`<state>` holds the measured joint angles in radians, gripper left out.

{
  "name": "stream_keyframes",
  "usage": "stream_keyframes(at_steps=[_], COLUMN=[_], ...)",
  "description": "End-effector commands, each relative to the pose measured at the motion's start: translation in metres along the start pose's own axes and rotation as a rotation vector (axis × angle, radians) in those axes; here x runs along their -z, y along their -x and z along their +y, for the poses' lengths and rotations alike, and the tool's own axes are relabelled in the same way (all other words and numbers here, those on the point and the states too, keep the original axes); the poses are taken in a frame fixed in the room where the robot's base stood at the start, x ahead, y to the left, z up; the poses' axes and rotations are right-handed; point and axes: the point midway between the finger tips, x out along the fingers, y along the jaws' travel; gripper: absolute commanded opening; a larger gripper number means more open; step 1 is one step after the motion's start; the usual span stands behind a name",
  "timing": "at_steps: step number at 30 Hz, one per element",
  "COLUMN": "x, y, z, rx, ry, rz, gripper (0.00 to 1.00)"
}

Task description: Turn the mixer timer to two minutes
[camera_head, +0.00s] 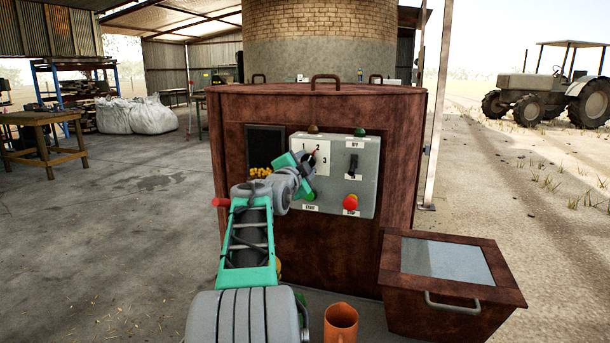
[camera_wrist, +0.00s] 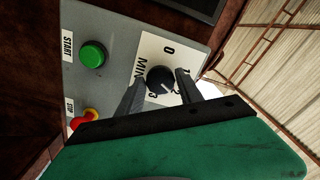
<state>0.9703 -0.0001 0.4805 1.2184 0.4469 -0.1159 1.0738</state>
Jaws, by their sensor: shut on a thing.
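In the head view my gripper (camera_head: 308,160) largely hides the knob.
The green start button (camera_wrist: 93,54) and red stop button (camera_head: 350,202) are close to the dial. A black switch (camera_head: 353,165) is right of it. A brown lidded box (camera_head: 440,300) stands at right; an orange cup (camera_head: 341,325) stands in front.

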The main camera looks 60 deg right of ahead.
Motion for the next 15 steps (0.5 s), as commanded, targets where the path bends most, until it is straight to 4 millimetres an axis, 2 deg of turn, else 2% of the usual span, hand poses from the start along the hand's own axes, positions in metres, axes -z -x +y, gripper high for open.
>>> stream_keyframes(at_steps=[15], x=[-0.0003], y=[-0.0003], z=[0.0009], rx=[-0.002], ry=[-0.029], rz=[0.0], gripper=[0.02])
